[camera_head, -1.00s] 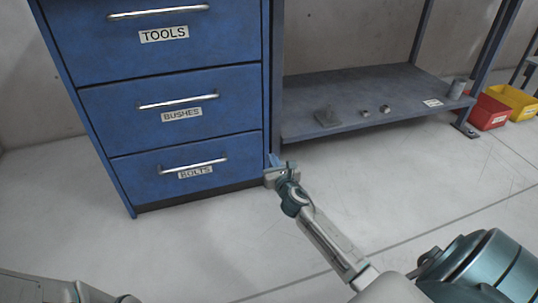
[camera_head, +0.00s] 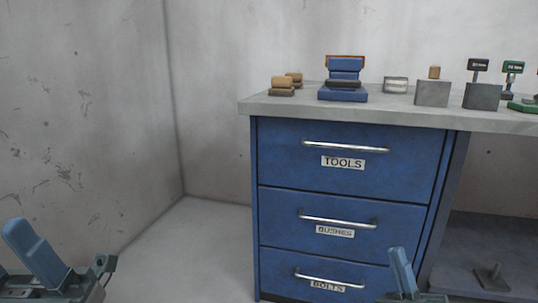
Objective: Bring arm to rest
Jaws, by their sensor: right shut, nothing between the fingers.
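My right gripper (camera_head: 402,272) shows at the bottom right of the head view, a blue finger pointing up in front of the lower part of the blue drawer cabinet (camera_head: 253,200). It is shut and empty, and its lower part is cut off by the picture edge. My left gripper (camera_head: 62,268) is at the bottom left corner, partly out of the picture. A blue part of it tilts up to the left. I cannot tell whether it is open. Neither gripper holds anything that I can see.
The cabinet has drawers labelled TOOLS (camera_head: 400,160), BUSHES (camera_head: 285,214) and BOLTS (camera_head: 275,265), all closed. The grey worktop (camera_head: 300,108) carries a blue fixture (camera_head: 343,90), wooden-topped blocks and grey blocks. Floor (camera_head: 205,235) left of the cabinet is clear.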

